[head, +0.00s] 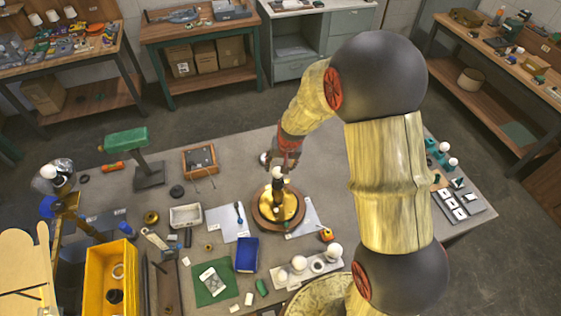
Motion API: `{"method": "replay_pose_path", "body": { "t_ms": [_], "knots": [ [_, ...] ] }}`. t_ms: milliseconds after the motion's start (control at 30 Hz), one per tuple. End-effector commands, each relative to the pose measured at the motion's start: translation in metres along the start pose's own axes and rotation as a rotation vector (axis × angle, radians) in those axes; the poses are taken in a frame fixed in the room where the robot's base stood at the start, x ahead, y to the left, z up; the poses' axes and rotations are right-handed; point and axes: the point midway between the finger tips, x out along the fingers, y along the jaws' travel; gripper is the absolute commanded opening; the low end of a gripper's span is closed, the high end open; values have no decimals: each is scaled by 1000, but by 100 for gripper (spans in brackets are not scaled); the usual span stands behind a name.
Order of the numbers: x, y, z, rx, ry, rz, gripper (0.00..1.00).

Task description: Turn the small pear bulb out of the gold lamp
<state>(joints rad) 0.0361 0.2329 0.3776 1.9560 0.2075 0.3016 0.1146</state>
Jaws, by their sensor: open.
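The gold lamp (290,207) stands on the workbench in the head view, with a round wooden base, a brass-coloured disc and a dark upright stem. A small white bulb (278,173) sits at the top of the stem. My gripper (281,163) is open just above and around the top of this bulb, reaching down from the far side. The fingers partly cover the bulb, and I cannot tell whether they touch it. Another small white round shape (264,158) shows just left of my gripper; I cannot tell what it is.
A tray (318,268) with white bulbs lies in front of the lamp. A blue book (247,255), a green mat (214,284) and a yellow crate (112,275) are to the left. A green desk lamp (126,139) stands at the back left. My arm hides part of the right side.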

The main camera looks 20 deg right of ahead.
Motion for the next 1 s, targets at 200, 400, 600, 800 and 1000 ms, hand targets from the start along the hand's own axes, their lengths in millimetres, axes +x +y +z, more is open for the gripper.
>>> {"method": "replay_pose_path", "body": {
  "t_ms": [200, 400, 600, 800, 1000],
  "knots": [
    [33, 0, 1, -1, -4, 2, 53],
    [54, 0, 1, -1, -3, 1, 53],
    [59, 0, 0, -1, -1, 1, 53],
    [60, 0, 1, -1, -1, 1, 52],
    [59, 0, 1, -1, -1, 1, 41]
  ]
}}
